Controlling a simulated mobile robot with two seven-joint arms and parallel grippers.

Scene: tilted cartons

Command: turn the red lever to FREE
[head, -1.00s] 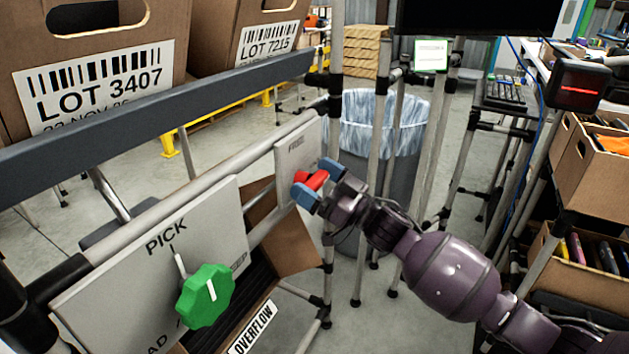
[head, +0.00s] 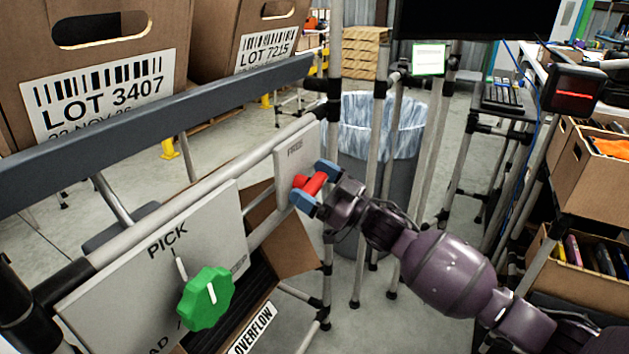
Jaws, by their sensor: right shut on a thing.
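The lever's far end and any lower marking on the plate are hidden by the fingers. The lever looks tilted, its right end higher. My left gripper is not in view.
A green knob (head: 206,298) is on a larger plate (head: 110,285) marked PICK at lower left. Cartons (head: 95,70) lean behind a dark rail above. A lined bin (head: 385,130) stands behind my right gripper. Shelves with cartons (head: 600,180) are at right.

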